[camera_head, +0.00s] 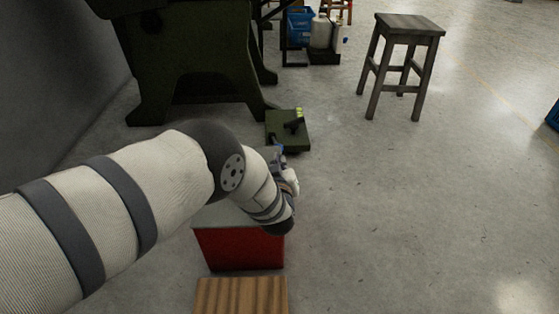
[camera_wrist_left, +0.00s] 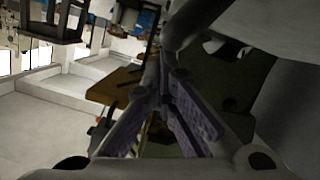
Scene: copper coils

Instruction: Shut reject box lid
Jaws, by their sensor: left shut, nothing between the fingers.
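A red box (camera_head: 240,250), which looks like the reject box, stands on the floor below my left arm. A pale grey surface (camera_head: 208,216) shows along its top. My arm hides most of that top, so I cannot tell whether the lid lies fully flat. My left gripper (camera_head: 279,150) is beyond the box, pointing away, small and partly hidden by the wrist. In the left wrist view the gripper's purple-grey fingers (camera_wrist_left: 164,100) are shut with nothing held. My right gripper is not in view.
A green foot pedal unit (camera_head: 280,140) lies just beyond my left gripper. A dark green machine base (camera_head: 190,60) stands at the back left. A wooden slatted surface (camera_head: 240,297) is in front of the red box. A stool (camera_head: 408,27) stands at the back right.

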